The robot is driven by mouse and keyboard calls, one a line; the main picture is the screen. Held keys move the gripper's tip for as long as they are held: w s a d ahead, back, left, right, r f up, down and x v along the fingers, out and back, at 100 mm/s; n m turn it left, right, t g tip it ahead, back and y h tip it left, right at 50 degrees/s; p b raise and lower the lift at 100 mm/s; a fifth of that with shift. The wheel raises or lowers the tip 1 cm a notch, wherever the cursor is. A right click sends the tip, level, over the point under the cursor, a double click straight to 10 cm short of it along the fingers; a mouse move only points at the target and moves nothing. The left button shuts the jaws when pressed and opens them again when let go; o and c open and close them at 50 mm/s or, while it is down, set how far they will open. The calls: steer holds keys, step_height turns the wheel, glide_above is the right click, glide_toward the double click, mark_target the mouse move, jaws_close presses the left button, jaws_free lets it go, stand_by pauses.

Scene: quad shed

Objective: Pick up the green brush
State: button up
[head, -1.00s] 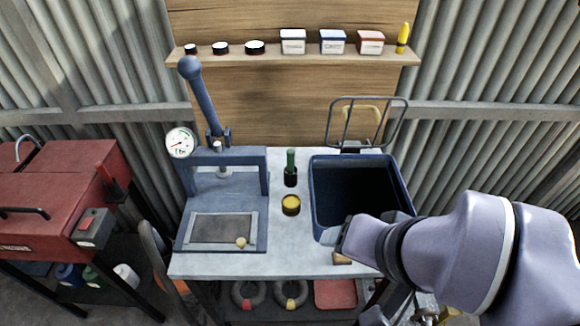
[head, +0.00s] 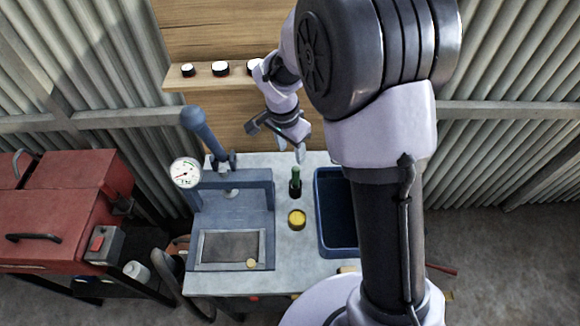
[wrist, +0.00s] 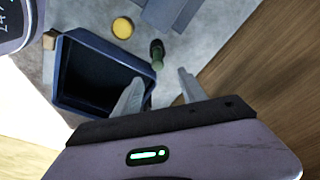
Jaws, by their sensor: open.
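The green brush (head: 295,177) stands upright on the grey bench with its green end up and a dark lower part. It also shows in the wrist view (wrist: 157,58), just beyond my fingertips. My gripper (head: 278,142) is open and empty, above and behind the brush near the wooden back board. In the wrist view the two fingers (wrist: 160,78) are spread apart, and the brush appears between their lines. The gripper does not appear to touch it.
A yellow-topped round tin (head: 297,219) stands in front of the brush. A blue press (head: 232,190) is at left and a dark blue bin (head: 323,215) at right, partly hidden by my arm. A shelf (head: 205,82) with jars is behind.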

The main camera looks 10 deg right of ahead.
mark_target(295, 168)
steer(key=f, duration=0.3)
steer(key=d+f+b, duration=0.1)
steer(key=f, duration=0.3)
steer(key=f+b, duration=0.1)
steer(key=f, duration=0.3)
steer(key=shift+w+d+f, duration=0.15)
steer(key=shift+w+d, duration=0.15)
steer(key=shift+d, duration=0.05)
steer(key=shift+c, duration=0.4)
jaws_close()
